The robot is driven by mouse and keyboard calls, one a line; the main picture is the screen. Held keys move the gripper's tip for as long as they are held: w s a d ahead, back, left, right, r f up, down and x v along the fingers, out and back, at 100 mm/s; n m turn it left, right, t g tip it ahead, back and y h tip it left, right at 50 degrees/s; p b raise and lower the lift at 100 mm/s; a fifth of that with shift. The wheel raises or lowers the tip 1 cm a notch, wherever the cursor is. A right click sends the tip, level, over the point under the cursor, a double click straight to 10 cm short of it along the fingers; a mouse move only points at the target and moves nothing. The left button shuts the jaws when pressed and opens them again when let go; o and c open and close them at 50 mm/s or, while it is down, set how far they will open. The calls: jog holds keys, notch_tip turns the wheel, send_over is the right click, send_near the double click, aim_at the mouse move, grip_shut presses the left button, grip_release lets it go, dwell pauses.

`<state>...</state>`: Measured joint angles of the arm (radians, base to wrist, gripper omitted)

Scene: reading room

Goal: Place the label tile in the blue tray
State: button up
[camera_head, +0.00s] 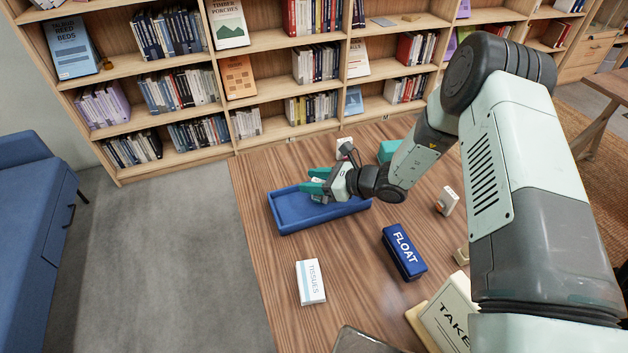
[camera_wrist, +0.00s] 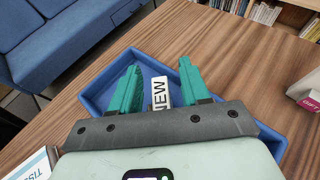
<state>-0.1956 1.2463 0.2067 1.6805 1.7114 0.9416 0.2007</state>
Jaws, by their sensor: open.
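The white label tile, marked "NEW" (camera_wrist: 161,92), shows in the wrist view between my fingers, over the floor of the blue tray (camera_wrist: 95,92). Whether it rests on the tray floor is hard to tell. In the head view the blue tray (camera_head: 300,222) lies on the wooden table, and the tile is largely hidden by my gripper (camera_head: 314,186). My gripper is at the tray, with its teal fingers open on either side of the tile, as the wrist view (camera_wrist: 158,88) also shows. The tile's lower end is hidden behind the gripper body.
A tissue box (camera_head: 310,282) and a blue "FLOAT" box (camera_head: 404,252) stand on the table in front of the tray. A white box (camera_head: 344,146) and a teal object (camera_head: 388,151) are behind it. Bookshelves (camera_head: 235,75) border the table's far side.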

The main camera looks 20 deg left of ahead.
jog(key=v, duration=1.2)
jog(key=s+d+r+n+h, duration=0.2)
jog(key=s+d+r+n, duration=0.15)
jog(key=r, duration=0.35)
jog(key=s+d+r+n+g+h, duration=0.1)
jog(key=s+d+r+n+h, duration=0.1)
jog(key=r+n, duration=0.35)
jog(key=s+d+r+n+h, duration=0.1)
jog(key=s+d+r+n, duration=0.1)
jog(key=r, duration=0.7)
jog(key=s+d+r+n+t+h, duration=0.6)
jog(key=s+d+r, duration=0.7)
jog(key=s+d, duration=0.3)
jog(key=shift+n+t+h, duration=0.3)
jog(key=shift+n+h, duration=0.4)
jog(key=shift+h, duration=0.5)
